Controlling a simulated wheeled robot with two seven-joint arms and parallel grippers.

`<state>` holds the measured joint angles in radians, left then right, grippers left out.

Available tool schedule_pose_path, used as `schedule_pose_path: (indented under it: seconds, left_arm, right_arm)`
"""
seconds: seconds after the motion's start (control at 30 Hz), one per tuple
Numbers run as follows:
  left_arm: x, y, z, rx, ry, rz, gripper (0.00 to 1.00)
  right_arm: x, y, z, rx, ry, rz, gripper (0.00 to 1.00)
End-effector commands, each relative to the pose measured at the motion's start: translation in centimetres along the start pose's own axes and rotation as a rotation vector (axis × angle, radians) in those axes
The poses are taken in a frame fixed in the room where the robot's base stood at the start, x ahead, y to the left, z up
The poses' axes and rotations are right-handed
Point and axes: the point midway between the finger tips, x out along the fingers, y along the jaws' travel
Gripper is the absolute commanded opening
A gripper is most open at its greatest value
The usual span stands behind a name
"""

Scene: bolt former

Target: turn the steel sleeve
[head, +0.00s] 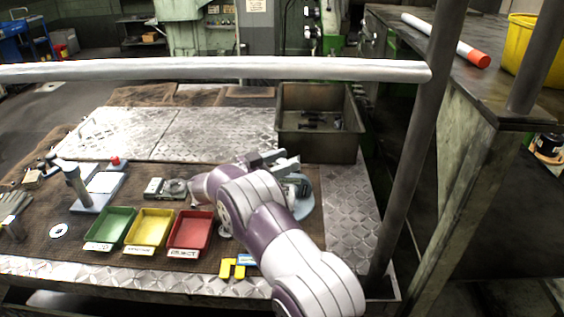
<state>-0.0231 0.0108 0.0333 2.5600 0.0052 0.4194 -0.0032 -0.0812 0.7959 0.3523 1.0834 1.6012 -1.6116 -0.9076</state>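My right arm comes in from the bottom right, and its gripper (276,160) is over the right part of the brown mat. Two grey finger parts show, but I cannot tell whether they are apart or closed on something. A pale blue round plate (304,207) lies beside and partly behind the wrist, with dark metal parts near it. A short grey metal ring (175,187) lies left of my arm, next to a small grey-green block (154,188). I cannot tell for sure which piece is the steel sleeve; my arm may hide it. My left gripper is not in view.
Green (92,247), yellow (134,250) and red (172,253) labelled trays stand at the front. Yellow pieces (226,268) lie near my arm. A deep metal bin (318,155) with dark bolts stands behind. A grey stand (78,196) is at left. A pale bar (220,68) crosses above the table.

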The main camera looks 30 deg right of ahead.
Motion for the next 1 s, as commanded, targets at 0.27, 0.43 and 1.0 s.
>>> schedule_pose_path:
  seconds: [0.27,0.43,1.0]
  left_arm:
    - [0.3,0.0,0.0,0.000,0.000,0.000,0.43]
    - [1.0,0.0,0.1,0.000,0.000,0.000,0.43]
    - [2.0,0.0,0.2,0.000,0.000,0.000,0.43]
  right_arm:
    - [0.0,0.0,-1.7,0.003,0.000,0.000,0.52]
    - [0.8,1.6,-5.1,0.002,0.000,0.003,0.52]
    - [5.1,10.5,-11.0,0.000,0.000,0.000,0.52]
